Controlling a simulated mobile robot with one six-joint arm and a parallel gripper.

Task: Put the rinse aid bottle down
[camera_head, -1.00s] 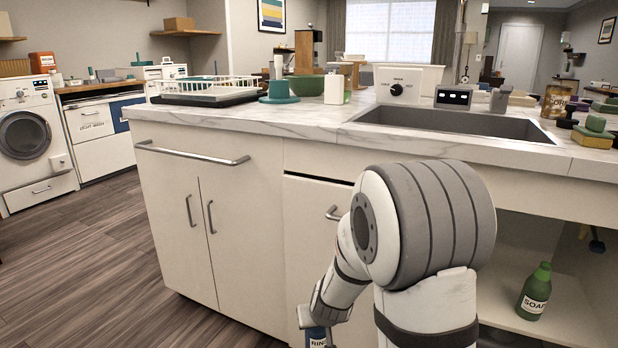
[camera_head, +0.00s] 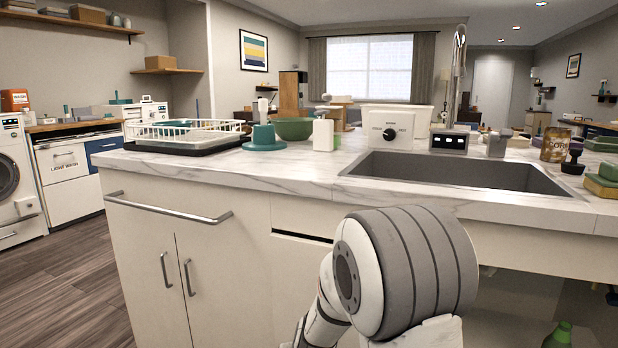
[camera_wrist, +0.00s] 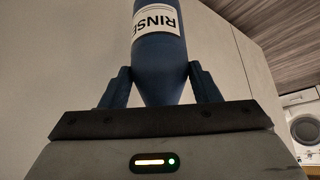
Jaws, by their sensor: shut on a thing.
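In the wrist view, a blue rinse aid bottle (camera_wrist: 158,70) with a white label reading "RINSE" upside down stands between the two dark fingers of my gripper (camera_wrist: 160,88). The gripper is shut on it. The bottle's far end is cut off by the top of that view. In the head view, my arm comes up in front of the counter's cabinet, and the gripper and bottle are out of sight below the frame.
The marble counter (camera_head: 300,176) holds a sink (camera_head: 460,172), a dish rack (camera_head: 190,133), a green bowl (camera_head: 294,129) and a white bottle (camera_head: 323,134). A green soap bottle (camera_head: 560,337) stands in the open space under the sink. Floor is clear at left.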

